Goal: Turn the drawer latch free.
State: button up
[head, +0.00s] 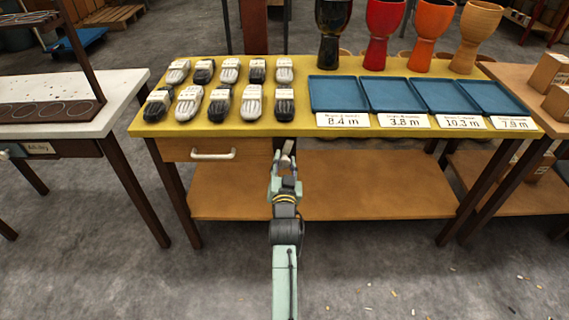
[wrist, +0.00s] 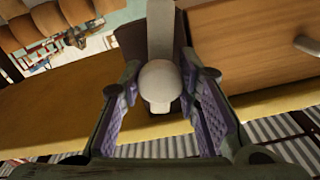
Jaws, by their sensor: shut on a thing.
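The drawer (head: 178,150) is under the left part of the yellow-topped table, and its wooden front looks closed. It has a white bar handle (head: 213,155). The pale latch (head: 288,147) is at the drawer's right end; in the head view it stands roughly upright, slightly tilted. In the wrist view the latch (wrist: 161,82) is a light grey bar with a rounded end, on a dark mount. My gripper (head: 285,163) reaches it from the front. In the wrist view its purple-padded fingers (wrist: 163,92) lie on both sides of the latch's rounded end, shut on it. The finger contact is partly hidden.
The yellow tabletop (head: 300,137) holds several labelled shoe-like items (head: 219,104) and blue trays (head: 338,93). Goblet drums (head: 383,30) stand behind the trays. A wooden lower shelf (head: 370,190) lies below. A white-topped table (head: 60,115) stands at left. The floor in front is mostly clear.

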jog(key=shift+r+n, duration=0.15)
jog(key=shift+n, duration=1.35)
jog(key=o, duration=1.2)
jog(key=s, duration=0.7)
jog(key=shift+s, duration=0.25)
